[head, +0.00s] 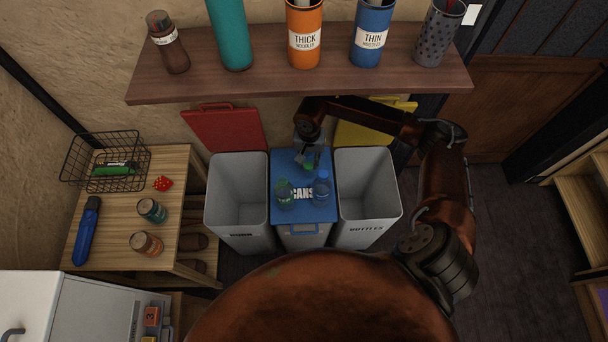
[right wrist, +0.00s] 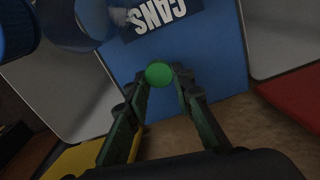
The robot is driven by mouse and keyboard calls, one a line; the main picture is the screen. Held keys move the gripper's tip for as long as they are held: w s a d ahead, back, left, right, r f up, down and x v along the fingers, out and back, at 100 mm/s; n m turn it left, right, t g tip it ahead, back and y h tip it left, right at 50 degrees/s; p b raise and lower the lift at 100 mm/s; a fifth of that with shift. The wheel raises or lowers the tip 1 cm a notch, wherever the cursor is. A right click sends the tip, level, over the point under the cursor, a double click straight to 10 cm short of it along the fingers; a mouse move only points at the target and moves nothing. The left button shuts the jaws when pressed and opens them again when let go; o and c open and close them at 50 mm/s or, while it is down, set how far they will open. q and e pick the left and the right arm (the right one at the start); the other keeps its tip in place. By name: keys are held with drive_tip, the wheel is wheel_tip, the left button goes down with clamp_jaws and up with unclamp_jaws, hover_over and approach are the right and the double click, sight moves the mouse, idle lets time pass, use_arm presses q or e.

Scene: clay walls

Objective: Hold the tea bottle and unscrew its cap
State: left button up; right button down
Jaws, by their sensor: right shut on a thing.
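My right gripper (head: 308,161) reaches down from the far side over the blue lid of the middle bin. In the right wrist view its fingertips (right wrist: 159,75) are shut on a small round green cap (right wrist: 158,74). I see no bottle body under the cap there. Two small see-through bottles stand on the blue lid: one with a green top (head: 285,194) at left, one with a blue top (head: 321,188) at right. I cannot tell which is the tea bottle. My left gripper is not in view.
The blue lid (head: 280,217) sits between two open grey bins, the left bin (head: 237,215) and the bottles bin (head: 368,210). A shelf (head: 270,88) with canisters overhangs behind. A wooden side table (head: 170,240) with jars and a wire basket (head: 106,160) stands left.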

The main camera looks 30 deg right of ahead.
sight(308, 177)
wheel_tip(308, 177, down, 4)
drive_tip(key=shift+r, duration=0.15)
wheel_tip(308, 177, down, 4)
drive_tip(key=shift+r+b, duration=0.1)
drive_tip(key=shift+b, duration=0.6)
drive_tip(key=shift+f, duration=0.25)
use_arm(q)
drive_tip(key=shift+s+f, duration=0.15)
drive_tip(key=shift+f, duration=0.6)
use_arm(e)
drive_tip(key=shift+r, duration=0.1)
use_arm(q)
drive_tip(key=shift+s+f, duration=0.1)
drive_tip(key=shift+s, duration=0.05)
use_arm(e)
drive_tip(key=c, duration=2.1)
unclamp_jaws()
drive_tip(key=shift+f, duration=0.2)
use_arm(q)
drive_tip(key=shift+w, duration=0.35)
use_arm(e)
drive_tip(key=o, duration=0.4)
drive_tip(key=shift+r, duration=0.15)
